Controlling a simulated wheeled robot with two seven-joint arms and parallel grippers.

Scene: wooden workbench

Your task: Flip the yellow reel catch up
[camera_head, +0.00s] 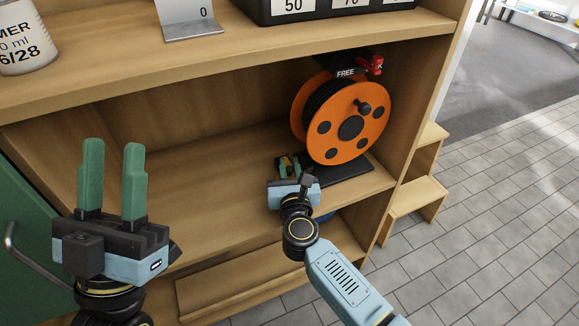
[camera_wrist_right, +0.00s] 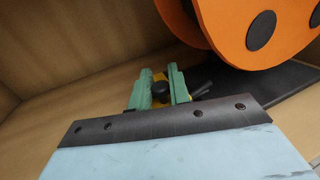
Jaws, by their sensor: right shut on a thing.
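The orange reel (camera_head: 368,125) with a black hub stands in the right part of the shelf compartment, on a black base plate (camera_head: 350,172). The yellow catch (camera_wrist_right: 160,76) is at the left foot of the reel. Its black round knob (camera_wrist_right: 160,89) shows between my right fingers. My right gripper (camera_head: 290,160) is shut on the catch; the right wrist view shows its green fingers (camera_wrist_right: 158,75) on either side. The catch's lower part is hidden by the gripper body. My left gripper (camera_head: 112,150) is open and empty, upright in front of the shelf at the left.
A black label reading FREE (camera_head: 345,73) and a red part (camera_head: 374,65) sit above the reel. The upper shelf board (camera_head: 250,65) overhangs the compartment. The compartment floor (camera_head: 200,180) left of the reel is clear. A green door (camera_head: 25,235) is at far left.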

